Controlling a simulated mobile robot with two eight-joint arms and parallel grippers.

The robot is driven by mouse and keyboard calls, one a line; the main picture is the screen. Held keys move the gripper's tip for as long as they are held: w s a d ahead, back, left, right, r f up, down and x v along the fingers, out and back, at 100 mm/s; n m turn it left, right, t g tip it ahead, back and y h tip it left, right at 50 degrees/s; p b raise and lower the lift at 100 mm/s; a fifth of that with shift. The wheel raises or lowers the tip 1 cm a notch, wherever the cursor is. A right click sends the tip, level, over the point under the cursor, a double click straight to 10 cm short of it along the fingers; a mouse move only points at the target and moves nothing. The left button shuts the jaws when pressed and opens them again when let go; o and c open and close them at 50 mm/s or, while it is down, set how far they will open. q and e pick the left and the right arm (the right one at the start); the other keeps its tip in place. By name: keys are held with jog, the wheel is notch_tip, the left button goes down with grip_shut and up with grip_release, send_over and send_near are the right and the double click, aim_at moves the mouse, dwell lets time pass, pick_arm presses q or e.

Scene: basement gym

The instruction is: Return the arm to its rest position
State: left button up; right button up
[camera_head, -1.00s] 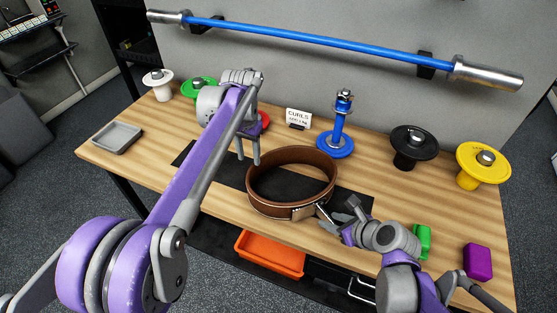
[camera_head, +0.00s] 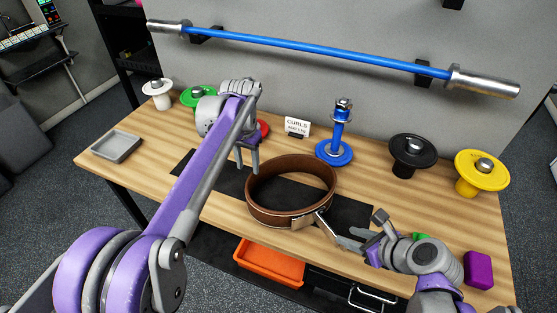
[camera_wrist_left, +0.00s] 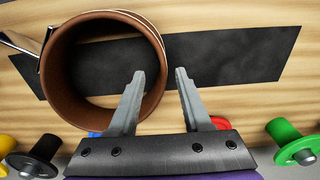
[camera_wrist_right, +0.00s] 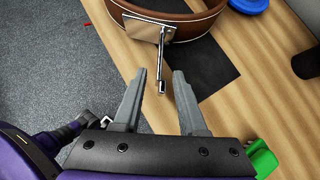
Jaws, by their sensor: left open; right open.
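A brown leather belt (camera_head: 262,207), closed in a ring, stands on the dark mat (camera_head: 352,212) on the wooden table. Its silver buckle (camera_wrist_right: 151,31) faces the table's front edge, with a thin metal lever (camera_wrist_right: 161,70) sticking out. My right gripper (camera_head: 364,229) is open and empty, right of the buckle; in the right wrist view the lever's end shows beyond and between the fingertips (camera_wrist_right: 160,75), with contact unclear. My left gripper (camera_head: 248,160) is open and empty above the table behind the belt; the left wrist view shows its fingers (camera_wrist_left: 159,73) over the belt's edge and mat.
White (camera_head: 159,95), green (camera_head: 190,97), black (camera_head: 411,155) and yellow (camera_head: 482,172) weight holders line the table's back, with a blue stand (camera_head: 335,150). A grey tray (camera_head: 116,147) sits left. A purple block (camera_head: 479,270) and a green block lie right. An orange bin (camera_head: 268,264) is below.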

pick_arm(q)
jog(key=s+a+n+t, duration=0.2)
jog(key=s+a, duration=0.1)
jog(key=s, duration=1)
jog(key=s+a+f+n+t, duration=0.1)
jog(key=s+f, duration=0.3)
jog(key=s, duration=0.3)
jog(key=s+a+f+t, duration=0.1)
jog(key=s+f+t, duration=0.1)
jog(key=s+f, duration=0.2)
jog(key=s, duration=0.3)
jog(key=shift+s+n, duration=0.35)
jog(key=shift+n, duration=0.05)
pick_arm(e)
jog(key=s+d+f+n+g+h, duration=0.1)
jog(key=s+n, duration=0.3)
jog(key=n, duration=1)
jog(key=s+d+f+n+h, duration=0.2)
jog(key=s+f+n+h, duration=0.1)
jog(key=n, duration=1.1)
jog(key=shift+s+f+n+g+h, duration=0.35)
jog(key=shift+s+h, duration=0.35)
jog(key=shift+s, duration=0.3)
jog(key=shift+d+f, duration=0.1)
jog(key=shift+d, duration=0.05)
